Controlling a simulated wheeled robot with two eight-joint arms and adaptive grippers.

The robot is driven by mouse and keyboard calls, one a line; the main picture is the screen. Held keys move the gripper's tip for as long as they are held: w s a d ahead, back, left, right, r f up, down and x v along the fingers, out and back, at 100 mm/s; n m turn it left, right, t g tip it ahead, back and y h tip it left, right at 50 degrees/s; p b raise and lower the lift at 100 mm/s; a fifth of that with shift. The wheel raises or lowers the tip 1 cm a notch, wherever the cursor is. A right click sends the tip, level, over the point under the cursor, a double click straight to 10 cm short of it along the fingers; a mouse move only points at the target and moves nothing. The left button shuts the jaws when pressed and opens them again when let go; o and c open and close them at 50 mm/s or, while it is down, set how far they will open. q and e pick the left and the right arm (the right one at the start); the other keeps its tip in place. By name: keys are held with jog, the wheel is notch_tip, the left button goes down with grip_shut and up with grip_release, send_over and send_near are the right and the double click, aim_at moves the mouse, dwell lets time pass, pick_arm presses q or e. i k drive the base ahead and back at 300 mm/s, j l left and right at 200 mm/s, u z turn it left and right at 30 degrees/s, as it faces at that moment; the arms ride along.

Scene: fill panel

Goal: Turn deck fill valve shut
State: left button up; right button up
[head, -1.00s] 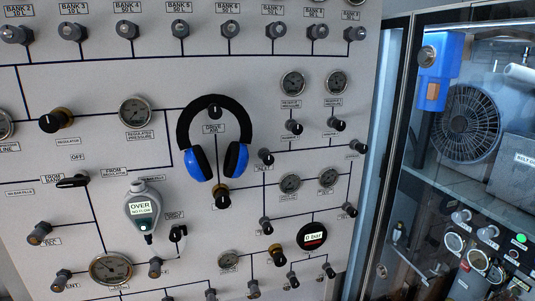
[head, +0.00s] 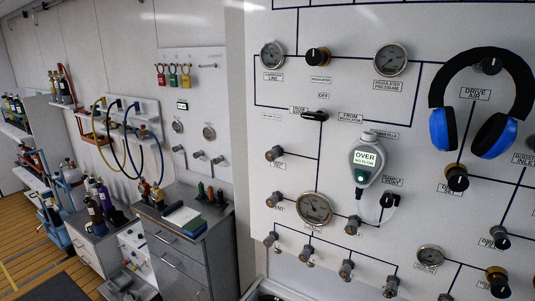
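A light grey valve panel (head: 285,205) fills the right half of the head view, with several knobs, gauges and black pipe lines. Most labels are too small to read, so I cannot tell for certain which knob is the deck fill valve. A black and brass knob (head: 457,178) sits below the headphones at the right, beside a small blurred label. A black lever (head: 315,115) lies roughly level under the "OFF" label. Neither gripper is in view.
Blue and black headphones (head: 440,90) hang over the panel at the right. A grey handheld meter (head: 366,160) reads "OVER". At the left are a smaller wall panel (head: 195,110), a grey drawer cabinet (head: 180,250) and bottle racks. Open floor (head: 45,250) shows at lower left.

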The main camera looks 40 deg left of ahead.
aim_at(271, 155)
jog(key=u, duration=1.4)
jog(key=k+j, duration=0.05)
jog(key=k, duration=0.05)
